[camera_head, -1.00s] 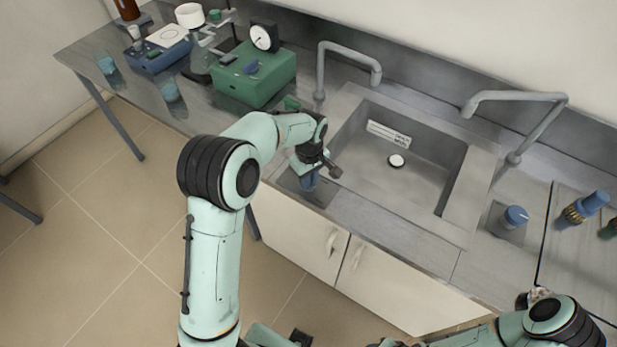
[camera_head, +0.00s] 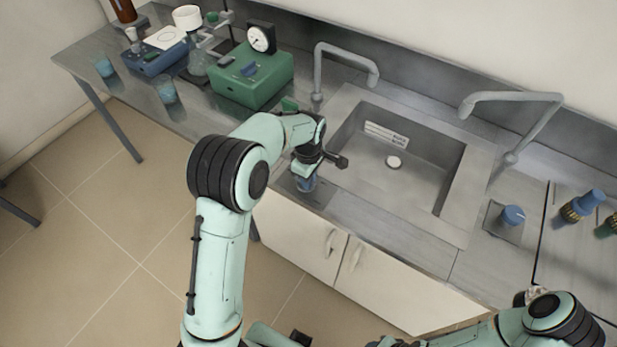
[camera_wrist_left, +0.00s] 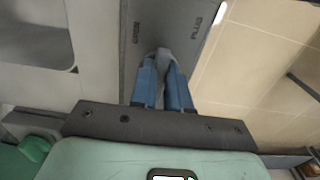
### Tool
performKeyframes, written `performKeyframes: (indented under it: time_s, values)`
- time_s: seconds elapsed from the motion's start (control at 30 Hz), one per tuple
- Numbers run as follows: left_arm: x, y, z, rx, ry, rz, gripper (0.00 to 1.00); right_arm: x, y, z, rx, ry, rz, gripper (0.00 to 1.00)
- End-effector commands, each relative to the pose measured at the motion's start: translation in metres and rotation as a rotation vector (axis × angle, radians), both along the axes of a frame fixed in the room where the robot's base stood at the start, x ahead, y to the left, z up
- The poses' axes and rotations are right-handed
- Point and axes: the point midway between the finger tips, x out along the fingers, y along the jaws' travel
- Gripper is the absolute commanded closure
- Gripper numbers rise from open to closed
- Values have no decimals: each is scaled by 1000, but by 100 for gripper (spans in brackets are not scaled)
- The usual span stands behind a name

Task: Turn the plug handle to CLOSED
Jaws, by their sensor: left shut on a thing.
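My left gripper (camera_head: 305,182) points down at the counter's front edge, left of the sink. In the left wrist view its two blue fingers (camera_wrist_left: 163,82) are shut on the grey plug handle (camera_wrist_left: 163,60). The handle stands on a dark grey plate (camera_wrist_left: 168,20) with the faint words OPEN on the left and PLUG on the right. No CLOSED mark is readable. In the head view my gripper hides the handle. My right arm enters at the lower right, and its gripper is out of frame.
The sink basin (camera_head: 420,165) lies right of my left gripper, with a white round drain piece (camera_head: 394,162) in it. A grey faucet (camera_head: 340,55) stands behind. A green device (camera_head: 255,85) is to the left. A blue knob (camera_head: 513,215) is right of the sink.

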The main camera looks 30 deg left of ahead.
Motion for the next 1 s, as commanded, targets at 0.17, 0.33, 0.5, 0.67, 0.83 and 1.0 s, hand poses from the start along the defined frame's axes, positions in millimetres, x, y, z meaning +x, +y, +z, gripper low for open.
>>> performKeyframes:
  time_s: [0.17, 0.33, 0.5, 0.67, 0.83, 1.0]
  values:
    - [1, 1, 1, 0, -4, 5, 100, 0, 0, 0, 0, 0, 0, 57]
    - [1, 1, 1, 0, -3, 4, 58, 0, 0, 0, 0, 0, 0, 57]
    - [0, 0, 0, 0, -2, 2, 58, 0, 0, 0, 0, 0, 0, 57]
    - [1, 0, 6, 0, -3, 1, 58, 0, 0, 1, 0, 0, 0, 57]
    - [1, 0, 32, 0, -7, 1, 58, 3, 0, 3, 0, -3, 0, 57]
    - [2, 0, 73, -2, -9, 3, 58, 7, 0, 9, 1, -8, 0, 57]
